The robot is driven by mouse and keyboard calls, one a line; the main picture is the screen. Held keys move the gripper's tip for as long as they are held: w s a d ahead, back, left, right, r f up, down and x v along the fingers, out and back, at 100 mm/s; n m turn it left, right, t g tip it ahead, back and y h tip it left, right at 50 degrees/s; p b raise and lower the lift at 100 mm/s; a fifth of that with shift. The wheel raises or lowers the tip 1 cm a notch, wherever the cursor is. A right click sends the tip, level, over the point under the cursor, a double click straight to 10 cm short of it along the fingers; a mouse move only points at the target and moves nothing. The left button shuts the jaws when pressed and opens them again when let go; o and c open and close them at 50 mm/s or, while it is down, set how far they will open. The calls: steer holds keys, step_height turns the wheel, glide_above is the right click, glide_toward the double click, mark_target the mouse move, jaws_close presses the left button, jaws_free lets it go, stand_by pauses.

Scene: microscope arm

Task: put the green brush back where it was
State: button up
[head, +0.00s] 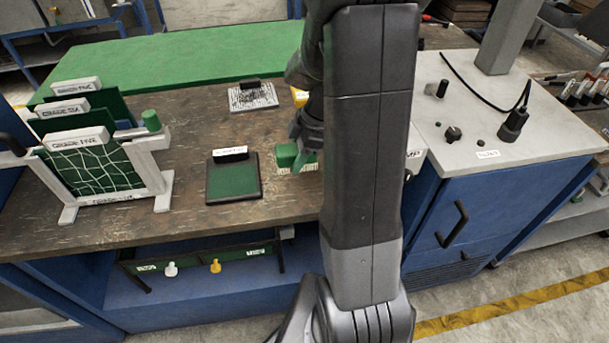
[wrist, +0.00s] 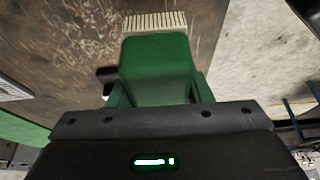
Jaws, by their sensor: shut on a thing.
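The green brush (head: 286,154) is a green block with pale bristles. My gripper (head: 304,148) is shut on it, low over the right part of the brown bench top, beside a dark plate with a green face (head: 233,181). In the wrist view the brush (wrist: 157,68) fills the middle, its bristles pointing away from my gripper (wrist: 158,95). I cannot tell whether the bristles touch the bench. My arm hides part of the bench right of the brush.
White frames with green panels (head: 92,168) stand at the left, with a green cylinder (head: 151,120) on one. A speckled plate (head: 252,97) with a black handle lies farther back. A partly hidden yellow object (head: 299,96) sits behind my gripper. A grey-topped blue cabinet (head: 490,150) stands right.

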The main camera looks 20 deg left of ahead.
mark_target(291, 185)
steer(key=shift+f+p, duration=0.45)
steer(key=shift+f, duration=3.25)
steer(key=shift+f+b, duration=0.15)
steer(key=shift+b, duration=0.15)
steer(key=o, duration=0.9)
steer(key=shift+r+p, duration=0.3)
steer(key=shift+p, duration=0.1)
steer(key=b+v, duration=0.1)
steer(key=v, duration=1)
steer(key=shift+w+d+r, duration=0.1)
steer(key=shift+r, duration=0.3)
